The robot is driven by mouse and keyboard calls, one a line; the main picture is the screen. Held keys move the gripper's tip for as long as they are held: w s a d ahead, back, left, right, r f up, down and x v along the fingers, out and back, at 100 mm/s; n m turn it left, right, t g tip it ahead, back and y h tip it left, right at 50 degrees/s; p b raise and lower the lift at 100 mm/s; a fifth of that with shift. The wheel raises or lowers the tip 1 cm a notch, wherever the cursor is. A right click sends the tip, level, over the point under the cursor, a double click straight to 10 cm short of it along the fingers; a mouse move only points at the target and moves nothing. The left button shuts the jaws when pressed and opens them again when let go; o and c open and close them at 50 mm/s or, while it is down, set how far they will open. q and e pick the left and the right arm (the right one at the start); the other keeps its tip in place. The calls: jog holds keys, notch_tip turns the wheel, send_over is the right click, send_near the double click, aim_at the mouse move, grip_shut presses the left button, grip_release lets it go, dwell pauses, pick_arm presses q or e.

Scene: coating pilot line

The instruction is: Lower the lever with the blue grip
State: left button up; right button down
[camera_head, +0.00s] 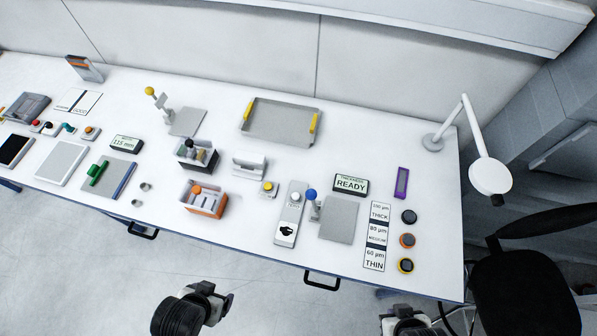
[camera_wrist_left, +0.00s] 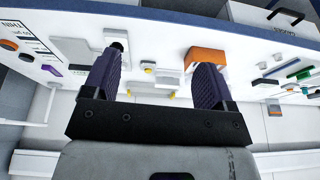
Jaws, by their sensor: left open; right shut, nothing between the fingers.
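The lever with the blue grip (camera_head: 311,194) stands raised at the left edge of a grey plate (camera_head: 340,219), near the table's front right. Its blue ball is on top. My left gripper (camera_head: 224,300) is open and empty, in front of the table edge, to the left of the lever and nearer to me. In the left wrist view its two dark fingers (camera_wrist_left: 156,80) are spread with a gap between them; I cannot make out the blue grip there. My right gripper (camera_head: 440,318) is at the bottom right, shut and partly cut off by the picture edge, apart from the lever.
A grey panel with a white knob (camera_head: 294,199) stands close left of the lever. A READY display (camera_head: 351,184) is behind the plate. Thickness cards (camera_head: 377,236) and round pucks (camera_head: 407,240) lie right. A yellow-grip lever (camera_head: 150,91) and an orange box (camera_head: 206,201) are left.

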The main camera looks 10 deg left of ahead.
pick_arm(q)
notch_tip(320, 180, up, 11)
jog(key=p, duration=0.8)
jog(key=shift+a, duration=0.15)
pick_arm(e)
notch_tip(320, 180, up, 11)
jog(key=shift+a, duration=0.15)
pick_arm(q)
jog(key=shift+f, duration=0.1)
jog(key=shift+c, duration=0.4)
pick_arm(e)
jog(key=shift+f, duration=0.1)
